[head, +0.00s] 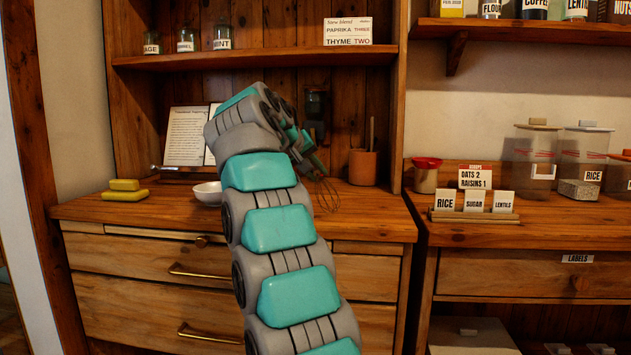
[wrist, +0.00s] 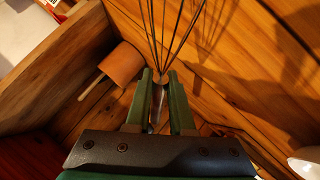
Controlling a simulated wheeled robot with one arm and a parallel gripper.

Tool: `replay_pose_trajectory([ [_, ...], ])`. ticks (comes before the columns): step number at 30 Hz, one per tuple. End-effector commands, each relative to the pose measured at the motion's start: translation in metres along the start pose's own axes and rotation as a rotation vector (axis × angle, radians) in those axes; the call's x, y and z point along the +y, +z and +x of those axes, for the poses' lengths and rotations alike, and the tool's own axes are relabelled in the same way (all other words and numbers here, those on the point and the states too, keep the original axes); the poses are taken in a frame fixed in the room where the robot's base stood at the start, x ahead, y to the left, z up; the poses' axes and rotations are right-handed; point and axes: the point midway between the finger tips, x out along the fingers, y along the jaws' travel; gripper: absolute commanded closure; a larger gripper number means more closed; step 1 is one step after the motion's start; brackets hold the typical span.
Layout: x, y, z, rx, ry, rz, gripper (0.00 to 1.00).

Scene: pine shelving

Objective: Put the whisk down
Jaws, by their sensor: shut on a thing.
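My gripper (wrist: 160,90) is shut on the handle of the whisk (wrist: 158,108), whose wire loops point away from the fingers in the wrist view. In the head view my gripper (head: 315,166) is tilted down over the counter, and the whisk's wire loops (head: 327,195) show just below it. I cannot tell whether the wires touch the wooden counter (head: 365,218). My arm covers part of the counter and the back panel.
A terracotta pot (head: 363,168) with a wooden utensil stands right of the whisk; it also shows in the wrist view (wrist: 122,65). A white bowl (head: 208,193) stands left, partly behind my arm. Yellow blocks (head: 125,190) lie at the left. The front right counter is clear.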

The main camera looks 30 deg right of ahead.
Motion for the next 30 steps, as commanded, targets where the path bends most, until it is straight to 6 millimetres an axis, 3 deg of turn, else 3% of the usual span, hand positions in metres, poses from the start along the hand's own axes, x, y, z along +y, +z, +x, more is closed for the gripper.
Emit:
replay_pose_trajectory([
  [19,-0.0094,0.0098,0.0094,-0.002,-0.001,0.0,1.0],
  [20,-0.0094,0.0097,0.0093,-0.001,-0.001,0.0,0.78],
  [27,-0.0089,0.0089,0.0087,-0.001,-0.001,0.0,0.51],
  [30,-0.0089,0.009,0.0087,-0.001,-0.001,0.0,0.49],
])
